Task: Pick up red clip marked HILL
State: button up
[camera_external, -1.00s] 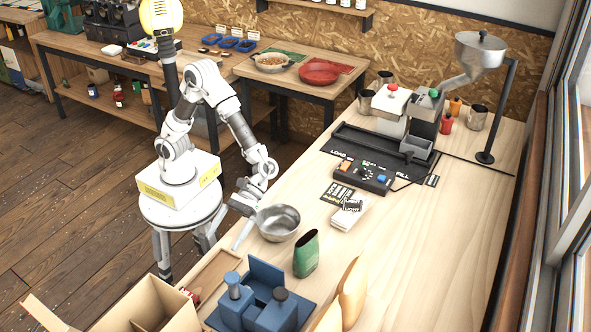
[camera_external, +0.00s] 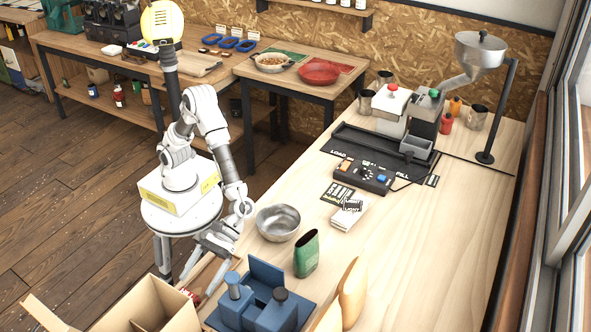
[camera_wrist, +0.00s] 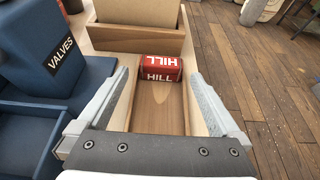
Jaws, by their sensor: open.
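The red clip marked HILL (camera_wrist: 161,70) lies in a shallow wooden tray (camera_wrist: 145,122) in the wrist view, near the tray's far end. Its white lettering shows on two faces. In the external view a small red part of the clip (camera_external: 195,297) shows beside the cardboard box, partly hidden. My gripper (camera_wrist: 160,80) is open and empty, with one finger on each side of the tray in the picture and the clip between the lines of the two fingertips. In the external view my gripper (camera_external: 202,278) hangs low over the table's left edge.
A blue fixture (camera_external: 262,300) with a VALVES label stands right of the tray. An open cardboard box (camera_external: 150,305) is close to the clip. A metal bowl (camera_external: 278,222) and green pouch (camera_external: 306,254) stand farther right.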

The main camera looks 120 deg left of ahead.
aim_at(190, 292)
jog(key=b+x, duration=0.1)
jog(key=x, duration=0.3)
jog(key=shift+s+r, duration=0.1)
jog(key=c, duration=1.2)
